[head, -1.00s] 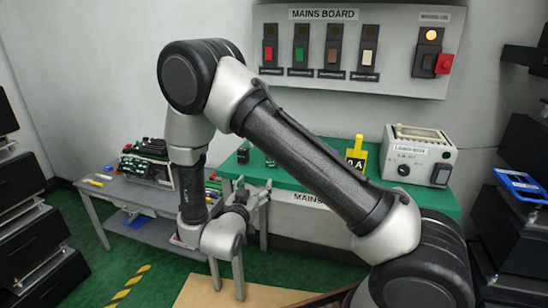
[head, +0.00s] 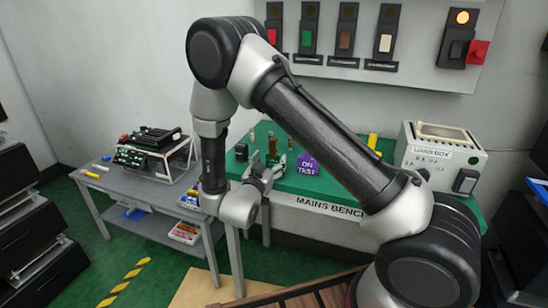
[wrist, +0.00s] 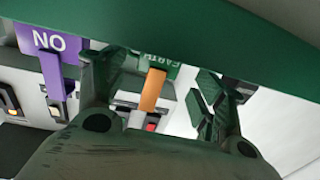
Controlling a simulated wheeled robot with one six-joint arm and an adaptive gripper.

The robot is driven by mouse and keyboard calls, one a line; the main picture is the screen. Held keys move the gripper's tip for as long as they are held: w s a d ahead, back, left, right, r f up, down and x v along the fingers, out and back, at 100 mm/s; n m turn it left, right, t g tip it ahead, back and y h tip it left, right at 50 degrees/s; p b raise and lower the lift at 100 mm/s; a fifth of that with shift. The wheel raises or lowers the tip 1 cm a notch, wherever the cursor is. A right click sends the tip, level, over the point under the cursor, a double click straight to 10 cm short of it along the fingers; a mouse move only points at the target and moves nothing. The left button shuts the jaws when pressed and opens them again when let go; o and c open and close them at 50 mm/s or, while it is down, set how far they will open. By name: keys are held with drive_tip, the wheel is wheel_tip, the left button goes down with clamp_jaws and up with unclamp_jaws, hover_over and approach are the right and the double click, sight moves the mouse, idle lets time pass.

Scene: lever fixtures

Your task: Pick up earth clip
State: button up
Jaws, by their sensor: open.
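The head view shows a slim brown upright piece (head: 272,147) on the green bench, just behind my gripper (head: 266,174). In the wrist view, which is upside down, an orange-brown upright piece (wrist: 153,90) shows between my fingers. A green label (wrist: 160,66) beside its base appears to read EARTH, so I take this as the earth clip. My gripper (wrist: 165,82) is open, with a finger on each side of the piece and no visible contact. How far the fingertips are from it in depth I cannot tell.
A purple ON TEST sign (head: 307,163) stands close right of my gripper. A dark block (head: 241,152) is to its left. The load box (head: 440,158) stands at the bench's right end. The mains board (head: 380,72) hangs behind. A grey side table (head: 120,186) is at left.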

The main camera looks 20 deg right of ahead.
sight(272, 158)
drive_tip(key=x, duration=0.4)
drive_tip(key=shift+s, duration=0.1)
drive_tip(key=c, duration=1.1)
